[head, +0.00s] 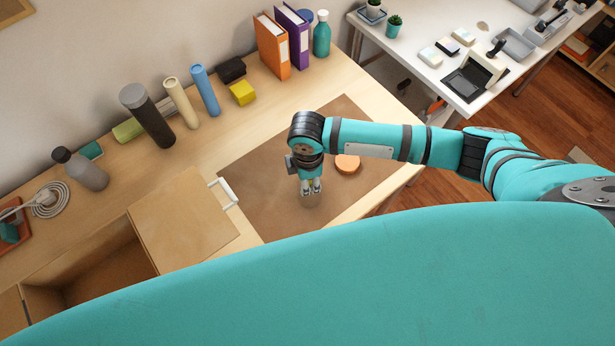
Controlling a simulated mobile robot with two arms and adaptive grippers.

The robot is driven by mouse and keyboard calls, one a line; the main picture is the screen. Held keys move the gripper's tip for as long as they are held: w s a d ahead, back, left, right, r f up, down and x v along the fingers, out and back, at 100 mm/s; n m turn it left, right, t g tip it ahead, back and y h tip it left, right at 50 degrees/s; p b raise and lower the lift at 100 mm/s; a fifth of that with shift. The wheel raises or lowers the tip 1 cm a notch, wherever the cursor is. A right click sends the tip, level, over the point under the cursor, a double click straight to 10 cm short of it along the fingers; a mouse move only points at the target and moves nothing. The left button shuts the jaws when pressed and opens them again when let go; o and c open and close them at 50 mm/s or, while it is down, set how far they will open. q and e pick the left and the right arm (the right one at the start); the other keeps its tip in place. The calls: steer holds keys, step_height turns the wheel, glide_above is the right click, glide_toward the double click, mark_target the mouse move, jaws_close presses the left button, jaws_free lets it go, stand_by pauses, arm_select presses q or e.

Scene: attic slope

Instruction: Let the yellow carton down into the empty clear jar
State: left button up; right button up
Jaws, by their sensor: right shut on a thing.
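My right gripper (311,188) points down over the brown mat (260,185), with its fingers close together. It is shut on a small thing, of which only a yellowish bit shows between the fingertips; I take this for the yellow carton. A faint, greyish see-through shape, apparently the clear jar (312,201), shows right under the fingertips. Its rim is too faint to tell whether the carton is inside or above it. My left gripper is not in view.
A round orange thing (347,164) lies right of the gripper, partly under my arm. A yellow block (242,92), black box (231,70), bottles, tubes and binders line the back. A wooden panel with a white handle (228,192) stands left. The mat's front left is clear.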

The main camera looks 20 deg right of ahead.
steer(key=shift+f, duration=0.45)
stand_by(0.4)
steer(key=o, duration=1)
steer(key=shift+r, duration=0.15)
step_height(320, 180, up, 12)
steer(key=shift+f, duration=0.1)
